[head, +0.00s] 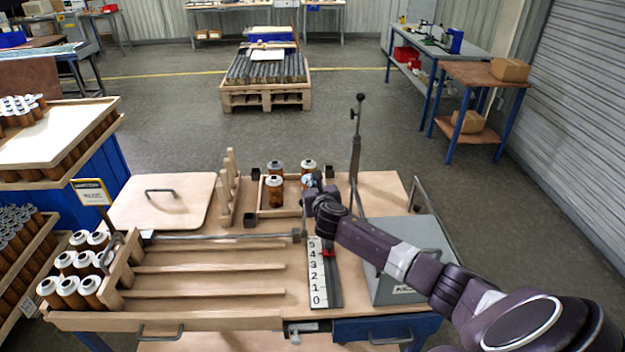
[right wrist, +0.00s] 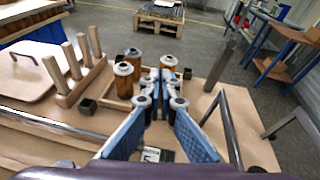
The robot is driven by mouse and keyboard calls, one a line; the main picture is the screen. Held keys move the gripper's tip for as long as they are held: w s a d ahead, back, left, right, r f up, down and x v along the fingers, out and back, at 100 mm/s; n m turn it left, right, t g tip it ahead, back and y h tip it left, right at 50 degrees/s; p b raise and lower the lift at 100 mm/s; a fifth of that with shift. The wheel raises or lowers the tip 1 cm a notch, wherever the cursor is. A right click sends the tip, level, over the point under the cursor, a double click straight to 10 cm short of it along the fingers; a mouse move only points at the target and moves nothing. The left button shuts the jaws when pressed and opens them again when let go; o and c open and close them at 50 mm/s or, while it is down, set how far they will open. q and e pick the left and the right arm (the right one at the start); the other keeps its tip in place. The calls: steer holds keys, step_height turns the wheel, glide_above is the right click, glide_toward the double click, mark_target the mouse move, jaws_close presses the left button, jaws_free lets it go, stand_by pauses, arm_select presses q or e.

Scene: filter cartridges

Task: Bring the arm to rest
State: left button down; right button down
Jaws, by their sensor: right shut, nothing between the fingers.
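My right arm (head: 375,243) reaches in from the lower right of the head view. Its gripper (head: 314,182) is above the table, at the right side of a small wooden tray (head: 262,205). In the right wrist view the blue fingers of the right gripper (right wrist: 160,92) come together, shut and empty. The gripper partly hides the tray's right side. My left gripper is in neither view.
A wooden rack (head: 205,268) with several cartridges at its left end fills the table's front left. A pegged stand (head: 228,190) is left of the tray.

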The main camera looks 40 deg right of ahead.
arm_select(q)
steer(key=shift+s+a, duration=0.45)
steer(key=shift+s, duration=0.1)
